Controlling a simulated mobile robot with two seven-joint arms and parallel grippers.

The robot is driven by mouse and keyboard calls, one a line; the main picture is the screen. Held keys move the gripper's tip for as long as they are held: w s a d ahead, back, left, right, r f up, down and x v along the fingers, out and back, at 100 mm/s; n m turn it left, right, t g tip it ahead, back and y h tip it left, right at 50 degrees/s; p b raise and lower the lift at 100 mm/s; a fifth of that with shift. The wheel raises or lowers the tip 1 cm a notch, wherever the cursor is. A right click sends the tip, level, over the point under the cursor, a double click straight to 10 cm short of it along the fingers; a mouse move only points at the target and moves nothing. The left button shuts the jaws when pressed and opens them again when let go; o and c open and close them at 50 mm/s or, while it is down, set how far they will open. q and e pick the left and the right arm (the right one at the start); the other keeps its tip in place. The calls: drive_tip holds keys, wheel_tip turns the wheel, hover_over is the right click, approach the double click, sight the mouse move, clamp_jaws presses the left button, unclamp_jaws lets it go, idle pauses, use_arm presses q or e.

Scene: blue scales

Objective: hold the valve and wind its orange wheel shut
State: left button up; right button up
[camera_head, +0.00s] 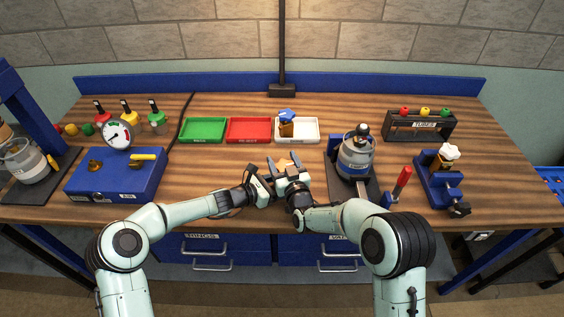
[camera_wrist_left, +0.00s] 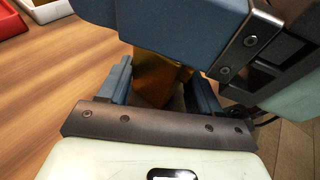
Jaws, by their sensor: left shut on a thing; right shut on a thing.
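The valve's orange wheel (camera_head: 284,163) shows near the front middle of the bench in the head view, at the tips of my right gripper (camera_head: 288,171). The right gripper is shut on the wheel. My left gripper (camera_head: 264,183) comes in from the left, close beside the right one. In the left wrist view, its fingers (camera_wrist_left: 160,92) are shut on the brass valve body (camera_wrist_left: 155,72). My right gripper's blue-grey housing covers the top of that view and hides the wheel and the upper valve there.
Green (camera_head: 203,130), red (camera_head: 249,130) and white (camera_head: 297,130) trays stand behind the grippers. A brass piece with a blue wheel (camera_head: 287,122) stands in the white tray. A blue gauge box (camera_head: 118,178) is left; a gas canister (camera_head: 355,158) and blue vise (camera_head: 445,183) are right.

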drive_tip(key=shift+d+r+m+t+h, duration=0.15)
drive_tip(key=shift+m+t+h, duration=0.35)
drive_tip(key=shift+m+h, duration=0.7)
drive_tip(key=shift+h, duration=0.3)
drive_tip(key=o, duration=1)
drive_tip(key=s, duration=0.4)
drive_tip(key=s+d, duration=0.1)
drive_tip(key=s, duration=0.7)
drive_tip(key=shift+d, duration=0.4)
drive_tip(key=shift+w, duration=0.1)
